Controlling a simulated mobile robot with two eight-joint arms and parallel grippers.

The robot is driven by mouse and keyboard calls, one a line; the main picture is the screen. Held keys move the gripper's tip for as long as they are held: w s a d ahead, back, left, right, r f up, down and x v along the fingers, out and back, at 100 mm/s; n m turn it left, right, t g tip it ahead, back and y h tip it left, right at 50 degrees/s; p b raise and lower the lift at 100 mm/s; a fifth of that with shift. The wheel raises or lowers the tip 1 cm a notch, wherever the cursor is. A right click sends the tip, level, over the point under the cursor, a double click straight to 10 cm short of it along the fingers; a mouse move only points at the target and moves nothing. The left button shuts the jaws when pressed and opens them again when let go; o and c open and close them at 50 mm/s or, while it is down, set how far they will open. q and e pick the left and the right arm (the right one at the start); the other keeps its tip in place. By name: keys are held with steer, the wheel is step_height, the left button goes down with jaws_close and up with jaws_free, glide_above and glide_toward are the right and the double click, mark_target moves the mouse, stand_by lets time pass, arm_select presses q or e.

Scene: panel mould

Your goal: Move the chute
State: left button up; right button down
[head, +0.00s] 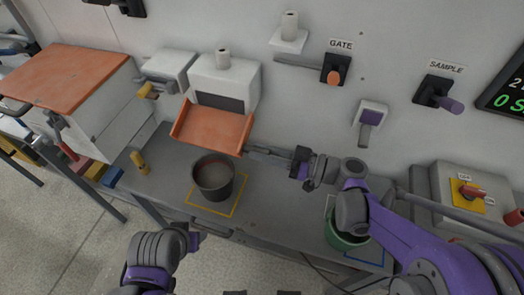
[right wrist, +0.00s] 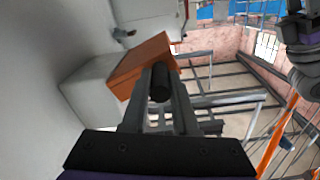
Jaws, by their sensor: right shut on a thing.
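The chute (head: 212,128) is an orange tray with raised sides below the white box's dark opening, its lower end near a dark grey bucket (head: 214,178). My right gripper (head: 252,151) reaches in from the right to the chute's right lower edge. In the right wrist view, its fingers (right wrist: 160,100) are shut on a black handle of the chute, whose orange side (right wrist: 143,66) shows just beyond. Of my left arm only grey and purple links show at the bottom left; its fingers do not show.
The bucket stands in a yellow outline on the grey bench (head: 265,215). A green bucket (head: 345,238) is partly hidden by my right arm. The GATE lever (head: 334,76) and SAMPLE lever (head: 440,95) are on the wall. An orange-topped cabinet (head: 65,75) stands at left.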

steer(key=shift+r, duration=0.15)
stand_by(0.8)
steer(key=shift+s+r+m+p, duration=0.1)
steer(key=shift+r+m+p, duration=0.45)
steer(key=shift+r+m, duration=0.6)
steer(key=m, duration=0.1)
steer(key=r+m+p, duration=0.1)
steer(key=m, duration=0.1)
steer(key=shift+r, duration=0.3)
steer(key=r+m, duration=0.1)
steer(key=m, duration=0.1)
steer(key=shift+w+d+r+m+p, duration=0.1)
steer(key=shift+w+r+m+p, duration=0.25)
steer(key=shift+w+r+p, duration=0.05)
steer(key=w+d+r+m, duration=0.2)
steer(key=w+r+m, duration=0.2)
steer(key=w+m, duration=0.3)
steer(key=m, duration=0.5)
steer(key=shift+w+d+r+m, duration=0.25)
steer(key=shift+w+r+m, duration=0.05)
steer(key=shift+w+r, duration=0.05)
steer(key=shift+w, duration=0.15)
